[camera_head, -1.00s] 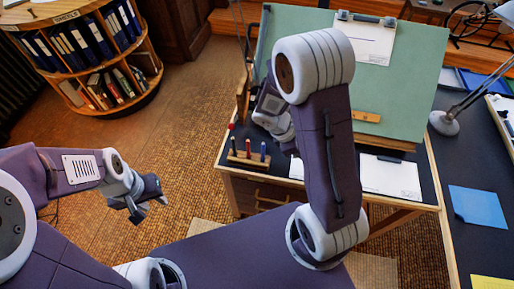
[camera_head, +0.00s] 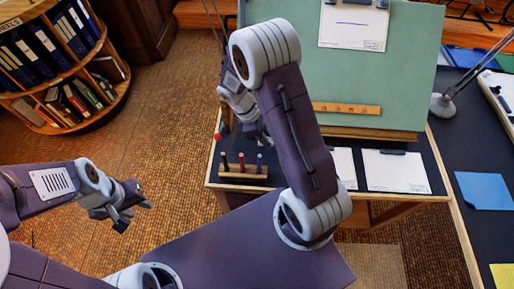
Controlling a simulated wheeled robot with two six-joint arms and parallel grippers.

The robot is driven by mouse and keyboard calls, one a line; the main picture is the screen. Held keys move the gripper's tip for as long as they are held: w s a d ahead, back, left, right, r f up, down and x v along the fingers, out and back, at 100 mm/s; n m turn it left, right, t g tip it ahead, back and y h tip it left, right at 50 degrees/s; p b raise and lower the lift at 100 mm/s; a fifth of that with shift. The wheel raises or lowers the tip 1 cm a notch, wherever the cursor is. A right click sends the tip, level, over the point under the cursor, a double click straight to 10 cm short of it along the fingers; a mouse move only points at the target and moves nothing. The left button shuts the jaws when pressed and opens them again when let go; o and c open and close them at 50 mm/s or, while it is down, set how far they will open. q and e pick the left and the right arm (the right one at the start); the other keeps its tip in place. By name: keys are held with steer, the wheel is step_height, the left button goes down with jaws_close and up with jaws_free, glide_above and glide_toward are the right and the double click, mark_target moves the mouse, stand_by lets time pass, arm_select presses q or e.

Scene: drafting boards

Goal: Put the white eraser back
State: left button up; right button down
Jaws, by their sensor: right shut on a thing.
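My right gripper (camera_head: 259,130) is partly hidden behind my own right arm, above the back left part of the dark desk (camera_head: 262,182). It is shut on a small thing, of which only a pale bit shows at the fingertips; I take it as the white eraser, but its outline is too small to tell. It is behind and a little right of the wooden pen holder (camera_head: 243,172). My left gripper (camera_head: 130,214) is open and empty over the floor at the left, far from the desk. No other white eraser shows.
A tilted green drafting board (camera_head: 400,80) stands on the desk, with a wooden strip (camera_head: 346,108) and a clipped sheet (camera_head: 353,32) on it. White papers (camera_head: 395,170) lie in front. A lamp (camera_head: 443,105) and blue sheet (camera_head: 484,190) are at right. A round bookshelf (camera_head: 120,72) is at left.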

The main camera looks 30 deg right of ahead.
steer(key=a+f, duration=0.1)
steer(key=a, duration=0.1)
steer(key=shift+w+a+f, duration=0.35)
steer(key=shift+a, duration=0.05)
step_height(320, 180, down, 3)
steer(key=shift+f+b, duration=0.2)
steer(key=shift+b, duration=0.1)
steer(key=shift+f, duration=0.35)
steer(key=shift+f, duration=0.1)
steer(key=c, duration=1.2)
jaws_free()
